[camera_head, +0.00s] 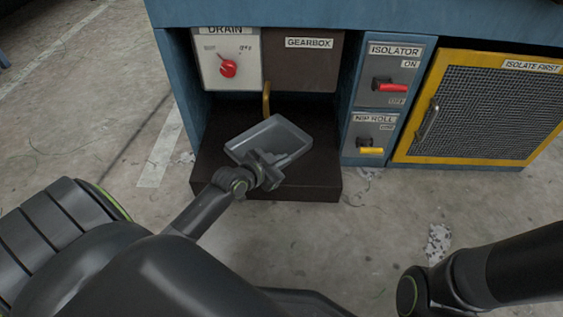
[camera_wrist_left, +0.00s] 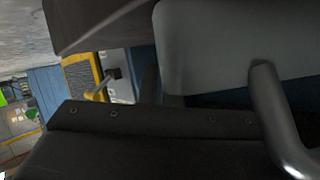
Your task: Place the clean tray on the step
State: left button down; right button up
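A grey shallow tray (camera_head: 268,138) with a raised rim shows in the head view, in front of the gearbox panel and over the dark step (camera_head: 315,178). I cannot tell whether it rests on the step or is held just above it. My left gripper (camera_head: 272,165) is at the tray's near edge and overlaps it. Its fingers are too small to tell if they are shut. In the left wrist view a pale grey panel (camera_wrist_left: 215,45), likely the tray, is very close, with a curved grey bar (camera_wrist_left: 272,110) at its edge. My right gripper is out of view.
Behind the step are a drain panel with a red knob (camera_head: 228,69), a gearbox panel (camera_head: 303,65) and a yellow upright handle (camera_head: 266,100). Right are isolator switches (camera_head: 390,86) and a yellow-framed mesh guard (camera_head: 490,110). Open concrete floor lies left.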

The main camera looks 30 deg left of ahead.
pick_arm(q)
jog(key=shift+f, duration=0.1)
jog(key=c, duration=1.6)
grip_release()
jog(key=shift+s+r, duration=0.2)
jog(key=shift+r, duration=0.1)
jog(key=p+v, duration=0.5)
jog(key=v, duration=0.6)
jog(key=shift+s+p, duration=0.25)
jog(key=shift+p, duration=0.15)
